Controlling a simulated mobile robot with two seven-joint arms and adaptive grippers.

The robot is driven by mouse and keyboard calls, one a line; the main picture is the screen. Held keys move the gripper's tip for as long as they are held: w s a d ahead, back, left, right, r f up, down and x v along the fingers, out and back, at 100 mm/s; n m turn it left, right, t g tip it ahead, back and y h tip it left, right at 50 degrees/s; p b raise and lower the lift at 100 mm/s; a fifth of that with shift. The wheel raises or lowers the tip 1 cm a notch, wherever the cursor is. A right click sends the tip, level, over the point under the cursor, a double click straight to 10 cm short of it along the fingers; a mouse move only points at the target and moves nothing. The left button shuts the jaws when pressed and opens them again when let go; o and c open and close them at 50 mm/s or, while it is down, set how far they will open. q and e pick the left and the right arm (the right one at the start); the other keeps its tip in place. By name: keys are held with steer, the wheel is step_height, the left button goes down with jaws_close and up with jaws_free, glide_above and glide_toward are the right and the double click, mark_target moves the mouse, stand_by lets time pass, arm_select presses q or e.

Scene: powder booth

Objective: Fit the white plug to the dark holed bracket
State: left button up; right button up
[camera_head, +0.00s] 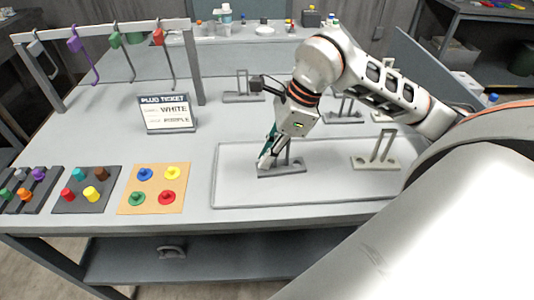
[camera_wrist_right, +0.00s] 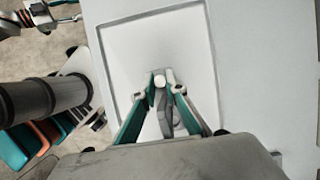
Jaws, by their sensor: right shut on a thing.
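My right gripper (camera_head: 268,158) reaches down from the right over the pale tray on the table, beside the dark holed bracket (camera_head: 291,169). The bracket stands in the tray with a flat base and uprights, partly hidden by the gripper. In the right wrist view the teal-sided fingers (camera_wrist_right: 160,84) close on a small white round end, which looks like the white plug (camera_wrist_right: 159,80). A grey upright piece, seemingly part of the bracket, shows between the fingers. I cannot tell whether the plug sits in the bracket's hole.
The tray (camera_head: 232,200) also holds a paler bracket (camera_head: 375,162) to the right. More brackets stand behind. A plug ticket (camera_head: 167,113) reads white and purple. Dark blocks (camera_head: 86,200) and a tan board (camera_head: 151,199) carry coloured plugs at left. A hook rack (camera_head: 190,65) stands behind them.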

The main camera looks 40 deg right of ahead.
steer(key=o, duration=0.8)
steer(key=shift+r, duration=0.1)
step_height(320, 180, up, 10)
steer(key=shift+f, duration=0.1)
